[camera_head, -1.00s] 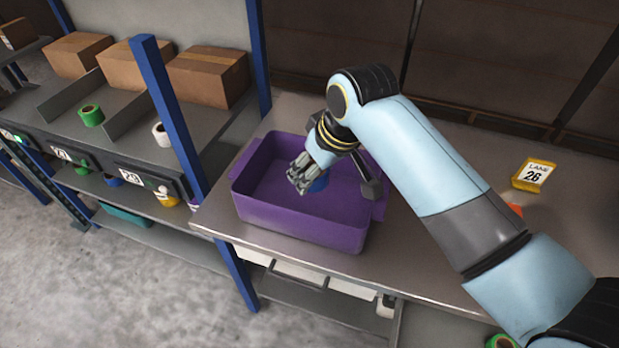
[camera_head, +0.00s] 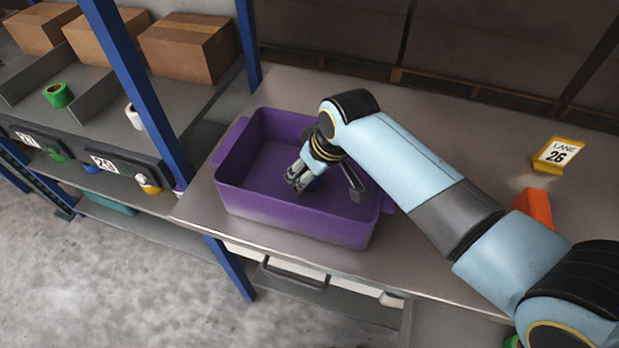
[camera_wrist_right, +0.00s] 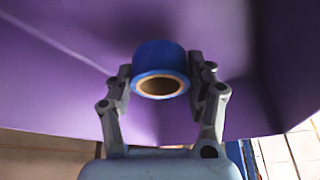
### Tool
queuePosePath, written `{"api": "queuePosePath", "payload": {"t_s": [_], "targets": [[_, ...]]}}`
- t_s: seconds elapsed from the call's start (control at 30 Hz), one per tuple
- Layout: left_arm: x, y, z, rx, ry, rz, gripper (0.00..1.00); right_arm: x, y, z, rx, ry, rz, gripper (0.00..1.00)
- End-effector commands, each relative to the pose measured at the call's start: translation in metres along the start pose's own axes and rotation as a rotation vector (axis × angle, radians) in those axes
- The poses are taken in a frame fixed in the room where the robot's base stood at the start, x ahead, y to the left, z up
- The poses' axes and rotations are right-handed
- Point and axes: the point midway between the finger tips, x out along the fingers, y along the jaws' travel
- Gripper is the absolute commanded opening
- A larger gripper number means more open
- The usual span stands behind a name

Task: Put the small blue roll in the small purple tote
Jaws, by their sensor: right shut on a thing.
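The purple tote (camera_head: 290,215) stands open on the metal table in the head view. My right gripper (camera_head: 298,180) reaches down into the tote from the right, within its walls. In the right wrist view my right gripper (camera_wrist_right: 165,95) is shut on the small blue roll (camera_wrist_right: 160,57), one finger on each side, with the roll's brown core facing the camera. Purple tote surfaces (camera_wrist_right: 60,85) fill the view around the roll. In the head view the roll is mostly hidden by the gripper. I cannot tell whether it touches the tote floor. My left gripper is out of view.
An orange block (camera_head: 535,206) and a yellow lane 26 sign (camera_head: 553,154) stand on the table at right. A blue post (camera_head: 150,100) rises left of the tote.

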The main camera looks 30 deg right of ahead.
Motion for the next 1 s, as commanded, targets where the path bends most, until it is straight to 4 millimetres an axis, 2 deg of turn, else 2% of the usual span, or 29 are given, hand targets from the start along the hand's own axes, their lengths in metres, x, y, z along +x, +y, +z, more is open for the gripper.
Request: {"api": "queuePosePath", "payload": {"t_s": [0.03,0.17,0.53,0.57,0.7,0.73,1.0], "targets": [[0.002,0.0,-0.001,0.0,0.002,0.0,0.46,0.009,0.0,0.004,0.0,-0.003,0.0,0.22],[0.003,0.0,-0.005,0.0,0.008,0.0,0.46,0.021,0.0,0.009,0.0,0.0,0.0,0.22],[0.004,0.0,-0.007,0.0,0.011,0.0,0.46,0.025,0.0,0.01,0.0,0.0,0.0,0.22],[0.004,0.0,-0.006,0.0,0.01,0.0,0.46,0.025,0.0,0.01,0.0,0.0,0.0,0.57],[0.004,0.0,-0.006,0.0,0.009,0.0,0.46,0.024,0.0,0.01,0.0,0.0,0.0,0.76],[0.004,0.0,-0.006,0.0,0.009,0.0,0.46,0.024,0.0,0.01,0.0,0.0,0.0,0.78],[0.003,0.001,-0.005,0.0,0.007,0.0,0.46,0.023,0.0,0.009,0.0,0.001,0.0,0.78]]}}
